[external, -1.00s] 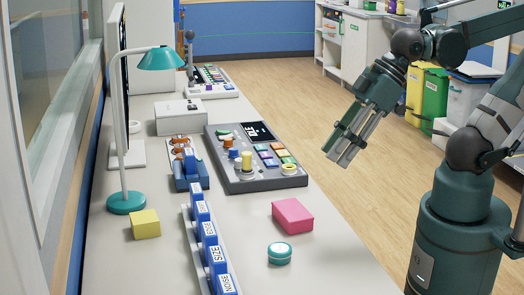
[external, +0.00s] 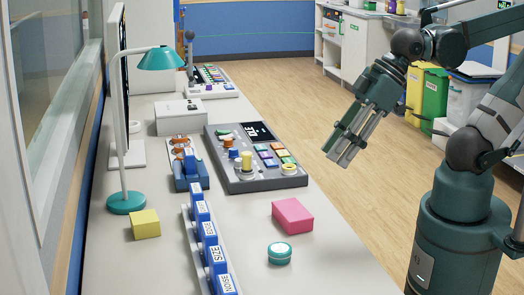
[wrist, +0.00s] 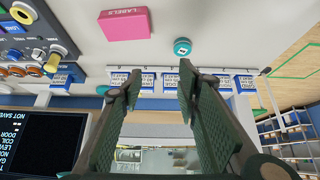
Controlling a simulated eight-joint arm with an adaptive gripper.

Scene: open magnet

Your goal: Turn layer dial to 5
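A dark grey control panel (external: 237,183) lies on the counter with knobs, sliders, coloured buttons and a small black display. Its dials include an orange knob (external: 229,142), a yellow one (external: 246,160) and a round cream-and-yellow one (external: 289,166). The panel's corner also shows in the wrist view (wrist: 38,38), at the upper left. I cannot read which dial is the layer dial or its setting. My gripper (external: 341,158) hangs in the air right of the panel, beyond the counter's edge, touching nothing. Its fingers are apart and empty in the wrist view (wrist: 158,78).
A pink labels box (external: 293,216) and a teal round tin (external: 279,253) stand on the counter's near right. A rack of blue labelled blocks (external: 208,245), a yellow block (external: 145,224) and a teal lamp (external: 126,203) are to the left. Air between gripper and panel is clear.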

